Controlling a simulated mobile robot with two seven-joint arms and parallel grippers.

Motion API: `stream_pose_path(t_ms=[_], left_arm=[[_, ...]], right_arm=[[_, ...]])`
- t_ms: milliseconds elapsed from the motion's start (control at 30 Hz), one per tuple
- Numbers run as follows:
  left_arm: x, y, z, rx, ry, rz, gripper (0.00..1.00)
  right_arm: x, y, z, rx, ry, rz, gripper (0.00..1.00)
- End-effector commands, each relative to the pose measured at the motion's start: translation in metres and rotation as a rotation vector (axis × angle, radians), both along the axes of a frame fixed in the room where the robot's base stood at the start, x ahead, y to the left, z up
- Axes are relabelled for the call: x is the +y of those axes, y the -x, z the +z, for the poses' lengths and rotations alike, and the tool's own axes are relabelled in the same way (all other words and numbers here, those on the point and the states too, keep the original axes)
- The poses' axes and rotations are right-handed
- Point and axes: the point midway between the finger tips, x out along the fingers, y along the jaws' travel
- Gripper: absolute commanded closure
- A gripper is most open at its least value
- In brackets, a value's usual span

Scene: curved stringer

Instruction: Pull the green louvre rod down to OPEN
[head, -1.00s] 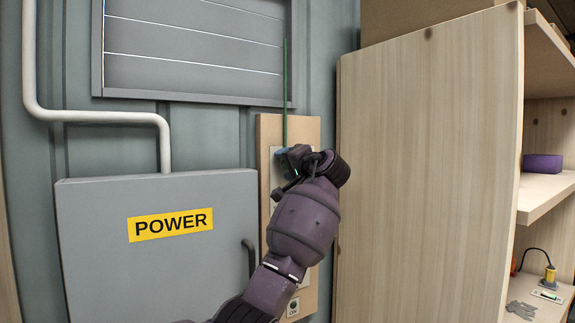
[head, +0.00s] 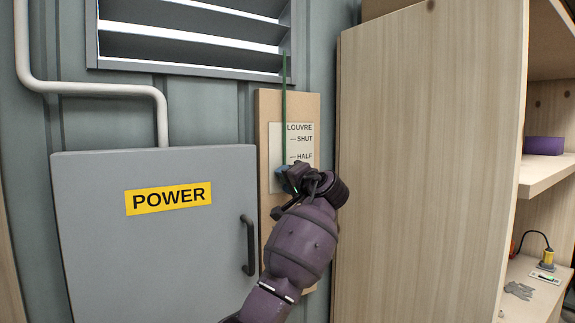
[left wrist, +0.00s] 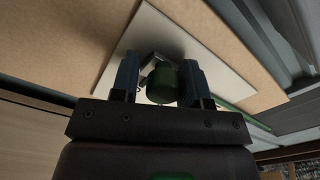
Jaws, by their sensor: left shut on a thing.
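The green louvre rod (head: 284,110) hangs straight down from the louvre (head: 185,61) in the head view. The louvre's slats are tilted, with bright gaps between them. My left gripper (head: 288,180) is at the rod's lower end, just below the HALF mark on the label card (head: 302,143). The card shows LOUVRE, SHUT and HALF; anything lower is hidden behind my gripper and arm. In the left wrist view, the rod's green handle (left wrist: 162,83) sits between the fingers of the gripper, which is shut on it. My right gripper is not in view.
A grey POWER cabinet (head: 100,225) with a dark handle (head: 249,245) stands left of my arm. A tall wooden shelf unit (head: 425,170) stands close on the right. A wooden backboard (head: 268,112) carries the card.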

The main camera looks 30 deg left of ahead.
Motion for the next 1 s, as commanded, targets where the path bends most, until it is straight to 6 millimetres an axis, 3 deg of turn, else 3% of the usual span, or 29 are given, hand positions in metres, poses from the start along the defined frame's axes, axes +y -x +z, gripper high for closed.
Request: stream_pose_path(t_ms=[333, 367, 433, 767, 1000], left_arm=[[0.001, 0.001, -0.003, -0.002, 0.002, 0.003, 1.0], [0.001, 0.001, -0.003, -0.002, 0.003, 0.002, 0.54], [0.001, 0.001, -0.003, -0.001, 0.002, 0.003, 0.43], [-0.002, 0.001, -0.003, -0.002, 0.001, 0.0, 0.42], [-0.029, 0.012, -0.004, -0.003, 0.001, -0.002, 0.42]], right_arm=[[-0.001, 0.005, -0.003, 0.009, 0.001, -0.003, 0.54], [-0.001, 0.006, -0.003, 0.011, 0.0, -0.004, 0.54], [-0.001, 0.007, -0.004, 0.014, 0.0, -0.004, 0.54], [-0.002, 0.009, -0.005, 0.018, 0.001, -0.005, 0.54], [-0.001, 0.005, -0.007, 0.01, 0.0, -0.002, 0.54]])
